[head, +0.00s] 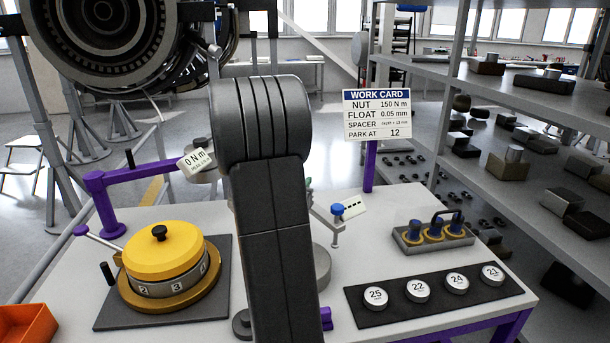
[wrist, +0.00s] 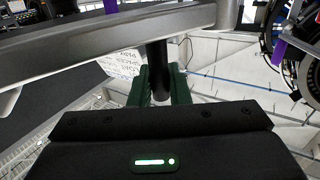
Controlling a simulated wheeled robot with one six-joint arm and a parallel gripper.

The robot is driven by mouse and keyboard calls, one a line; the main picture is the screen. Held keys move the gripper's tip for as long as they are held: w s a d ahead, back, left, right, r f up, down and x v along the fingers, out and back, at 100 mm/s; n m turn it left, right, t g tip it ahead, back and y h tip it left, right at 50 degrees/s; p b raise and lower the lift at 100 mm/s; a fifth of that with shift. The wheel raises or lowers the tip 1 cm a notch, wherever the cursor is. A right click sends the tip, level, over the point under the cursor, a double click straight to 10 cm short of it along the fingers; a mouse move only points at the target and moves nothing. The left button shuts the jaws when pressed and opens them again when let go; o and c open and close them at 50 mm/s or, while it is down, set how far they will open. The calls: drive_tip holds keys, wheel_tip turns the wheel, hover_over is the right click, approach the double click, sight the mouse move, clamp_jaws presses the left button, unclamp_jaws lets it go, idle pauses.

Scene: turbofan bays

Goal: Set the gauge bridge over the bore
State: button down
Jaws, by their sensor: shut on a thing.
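In the wrist view the green fingers of my gripper (wrist: 160,85) are shut on a dark upright post of the gauge bridge (wrist: 110,45). The bridge's grey beam runs across the top of that view, with a leg end at each side. In the head view my arm hides the gripper and much of the bridge. A grey beam end with a blue knob and a white readout, apparently the gauge bridge (head: 335,229), shows right of my arm. A grey round body (head: 322,265), possibly holding the bore, is partly hidden below it. I cannot see the bore's opening.
A yellow-capped round fixture (head: 165,250) stands on a dark mat at left. A purple arm (head: 130,175) carries a "0 N m" readout. Several numbered discs lie on a black strip (head: 383,309) at right. A tray of blue-topped pieces (head: 410,241) and a work card (head: 377,115) stand behind.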

drive_tip(key=h+p, duration=0.1)
drive_tip(key=a+m+g+h, duration=0.1)
drive_tip(key=m+h+p, duration=0.1)
drive_tip(key=shift+s+a+r+g+p, duration=0.25)
drive_tip(key=shift+s+r+g+p, duration=0.05)
drive_tip(key=shift+g, duration=0.1)
drive_tip(key=shift+s+a+f+m+g+h+p, duration=0.15)
drive_tip(key=shift+a+m+g+h+p, duration=0.25)
drive_tip(key=shift+m+g+h, duration=0.35)
drive_tip(key=shift+s+a+m+g+h+p, duration=0.1)
drive_tip(key=shift+a+m+g+h+p, duration=0.3)
drive_tip(key=shift+m+h, duration=0.5)
drive_tip(key=shift+h, duration=0.25)
drive_tip(key=c, duration=1.4)
unclamp_jaws()
drive_tip(key=shift+c, duration=0.2)
drive_tip(key=shift+s, duration=0.1)
drive_tip(key=b+v, duration=0.1)
drive_tip(key=v, duration=1.1)
drive_tip(key=shift+b, duration=0.3)
